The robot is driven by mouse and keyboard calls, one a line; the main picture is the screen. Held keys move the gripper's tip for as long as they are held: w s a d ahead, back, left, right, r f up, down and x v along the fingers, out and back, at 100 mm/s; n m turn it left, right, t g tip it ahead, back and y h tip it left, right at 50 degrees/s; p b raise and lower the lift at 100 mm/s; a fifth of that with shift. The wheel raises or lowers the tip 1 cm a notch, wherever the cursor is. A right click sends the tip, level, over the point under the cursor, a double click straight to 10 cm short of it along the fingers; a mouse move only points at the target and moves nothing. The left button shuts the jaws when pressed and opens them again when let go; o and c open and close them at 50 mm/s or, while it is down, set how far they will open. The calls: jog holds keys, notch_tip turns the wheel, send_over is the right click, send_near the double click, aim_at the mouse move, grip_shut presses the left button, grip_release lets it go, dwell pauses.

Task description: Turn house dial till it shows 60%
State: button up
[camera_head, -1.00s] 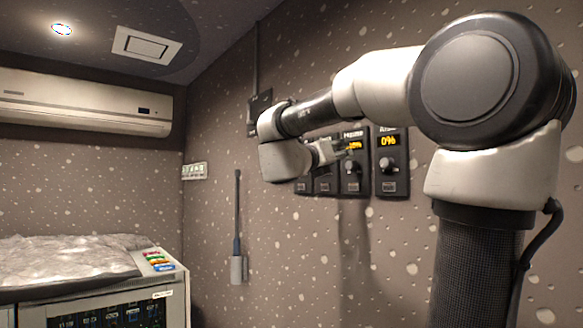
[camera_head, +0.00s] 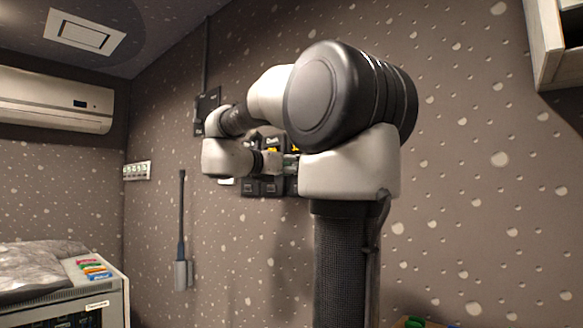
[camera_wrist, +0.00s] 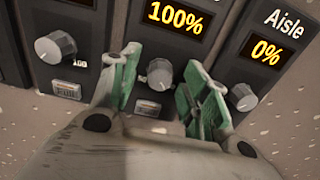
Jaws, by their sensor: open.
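In the wrist view, the middle dial panel (camera_wrist: 178,40) shows 100% in yellow; its name label is out of frame. Its grey dial knob (camera_wrist: 159,72) appears between the two green fingertips of my open gripper (camera_wrist: 163,88). I cannot tell whether the fingers reach around the knob or stop short of it. The Aisle panel (camera_wrist: 285,45) on the right shows 0%, and its knob (camera_wrist: 242,97) lies just right of the right finger. In the head view, my arm hides most of the panels (camera_head: 268,188), and my gripper (camera_head: 290,163) is partly hidden.
Another panel's knob (camera_wrist: 55,47) is left of the left finger. In the head view, a grey antenna-like rod (camera_head: 182,230) hangs on the wall, a cabinet (camera_head: 105,295) stands at lower left, and a pale shelf (camera_head: 558,40) juts out at upper right.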

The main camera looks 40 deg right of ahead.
jog(key=c, duration=1)
jog(key=shift+n, duration=0.3)
